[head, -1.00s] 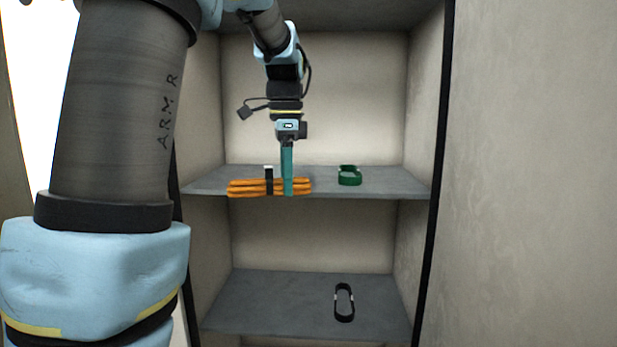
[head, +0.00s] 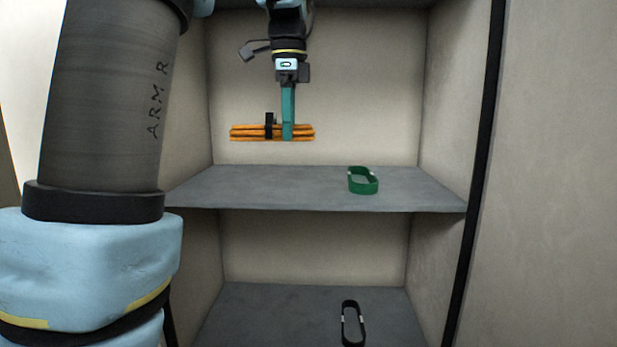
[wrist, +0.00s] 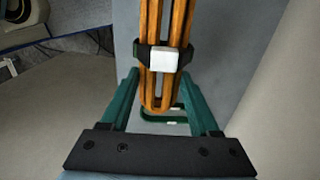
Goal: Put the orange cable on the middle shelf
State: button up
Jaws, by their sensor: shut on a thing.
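The orange cable (head: 250,132) is a folded bundle with a black strap around it. My gripper (head: 288,134) is shut on the bundle and holds it level above the upper of the two visible grey shelves (head: 270,186), with a gap below it. In the wrist view the orange cable (wrist: 166,60) passes between the teal fingers of my gripper (wrist: 163,100), and a white tag shows on its strap. A green cable loop (head: 363,181) lies on the same shelf, to the right of the held bundle.
A black cable loop (head: 351,325) lies on the lower shelf (head: 270,310). A side wall (head: 445,120) and a dark upright edge (head: 486,120) bound the cabinet on the right. The left and middle of the upper visible shelf are clear.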

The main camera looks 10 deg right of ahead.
aim_at(290, 188)
jog(key=shift+w, duration=0.25)
notch_tip(290, 188, down, 10)
jog(key=shift+r, duration=0.1)
dwell(0.4)
jog(key=o, duration=1.4)
notch_tip(290, 188, up, 8)
jog(key=shift+f, duration=0.25)
